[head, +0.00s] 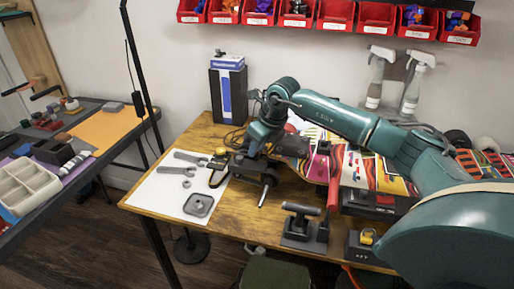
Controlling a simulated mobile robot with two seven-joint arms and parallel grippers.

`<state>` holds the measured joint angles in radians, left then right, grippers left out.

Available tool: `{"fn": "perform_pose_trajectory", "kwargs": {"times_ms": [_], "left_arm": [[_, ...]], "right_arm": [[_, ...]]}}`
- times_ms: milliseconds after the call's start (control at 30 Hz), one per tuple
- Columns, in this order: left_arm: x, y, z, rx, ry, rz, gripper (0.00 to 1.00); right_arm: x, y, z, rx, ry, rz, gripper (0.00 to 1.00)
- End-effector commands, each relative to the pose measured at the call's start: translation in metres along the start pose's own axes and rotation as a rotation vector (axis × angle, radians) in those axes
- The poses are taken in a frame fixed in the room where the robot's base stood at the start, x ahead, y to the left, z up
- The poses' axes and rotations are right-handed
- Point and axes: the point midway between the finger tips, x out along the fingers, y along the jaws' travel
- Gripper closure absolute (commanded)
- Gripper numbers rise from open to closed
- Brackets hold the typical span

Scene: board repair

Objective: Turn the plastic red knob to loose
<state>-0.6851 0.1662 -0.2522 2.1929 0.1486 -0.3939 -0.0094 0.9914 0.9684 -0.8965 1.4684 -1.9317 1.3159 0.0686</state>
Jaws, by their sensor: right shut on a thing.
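My right arm comes in from the right. Its dark right gripper (256,165) is low over the worktable, at the left end of a colourful skateboard deck (292,146). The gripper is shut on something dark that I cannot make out. A red plastic cylinder (333,194), possibly the knob, stands upright to the right of the gripper and apart from it. Whether another red knob is hidden behind the gripper, I cannot tell. My left gripper is not in view.
A white mat (160,194) holds wrenches (177,171) and a grey square part (199,204). A black fixture (297,232) stands at the wooden table's (236,218) front edge. Spray bottles (415,82) and a blue-white box (228,88) stand behind. Red bins (333,14) hang above.

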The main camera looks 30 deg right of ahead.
Motion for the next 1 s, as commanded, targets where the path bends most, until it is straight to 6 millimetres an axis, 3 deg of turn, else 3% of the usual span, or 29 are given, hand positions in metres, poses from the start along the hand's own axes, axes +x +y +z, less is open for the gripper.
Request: {"fn": "perform_pose_trajectory", "kwargs": {"times_ms": [333, 867, 900, 1000], "left_arm": [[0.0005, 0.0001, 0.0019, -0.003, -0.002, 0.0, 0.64], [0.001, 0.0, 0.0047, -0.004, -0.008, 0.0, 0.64], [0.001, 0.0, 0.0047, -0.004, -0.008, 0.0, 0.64], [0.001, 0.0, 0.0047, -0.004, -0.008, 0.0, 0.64]], "right_arm": [[-0.0005, -0.0014, 0.0004, -0.127, 0.0, 0.052, 1.0], [-0.0005, -0.0017, 0.0005, -0.15, 0.0, 0.06, 1.0], [-0.0005, -0.0018, 0.0005, -0.149, 0.0, 0.06, 0.79], [-0.0005, -0.0017, 0.0004, -0.149, 0.0, 0.06, 0.72]]}}
